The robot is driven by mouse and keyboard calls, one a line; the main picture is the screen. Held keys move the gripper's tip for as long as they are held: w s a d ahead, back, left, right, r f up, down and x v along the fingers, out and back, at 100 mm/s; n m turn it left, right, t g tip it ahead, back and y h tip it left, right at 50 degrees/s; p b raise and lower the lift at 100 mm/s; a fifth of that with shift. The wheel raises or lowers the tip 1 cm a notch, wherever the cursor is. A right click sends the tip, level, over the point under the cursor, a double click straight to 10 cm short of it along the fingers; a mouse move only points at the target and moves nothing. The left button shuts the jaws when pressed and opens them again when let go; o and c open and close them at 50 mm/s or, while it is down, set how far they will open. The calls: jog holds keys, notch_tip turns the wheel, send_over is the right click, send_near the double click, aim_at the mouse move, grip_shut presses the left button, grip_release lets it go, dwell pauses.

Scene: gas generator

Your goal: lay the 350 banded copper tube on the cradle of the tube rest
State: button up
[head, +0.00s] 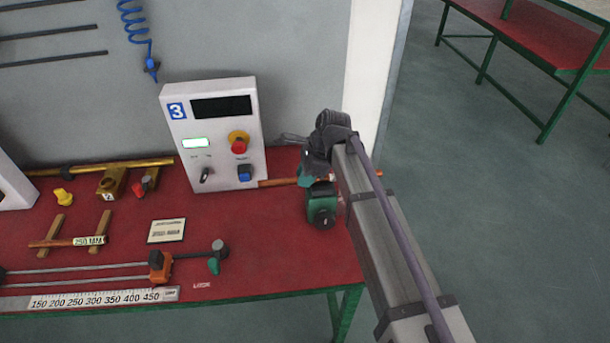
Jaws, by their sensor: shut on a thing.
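A copper tube (277,183) shows to the left of my gripper (312,168), and a short end of it shows to the right of my arm. Its middle is hidden behind my gripper and a green device. My gripper is shut on the tube at the right side of the red bench; the fingertips are mostly hidden by the wrist. I cannot read any band on this tube. At the left, a wooden tube rest (55,226) has two upright-looking wooden pieces with a copper-coloured bar labelled 250 MM (62,242) across them.
Brass fittings (112,184) lie at the back left. A measuring rule (105,297) and orange stop (160,266) lie at the front.

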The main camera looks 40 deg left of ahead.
jog(key=shift+f, duration=0.25)
jog(key=o, duration=0.8)
jog(key=shift+o, duration=0.2)
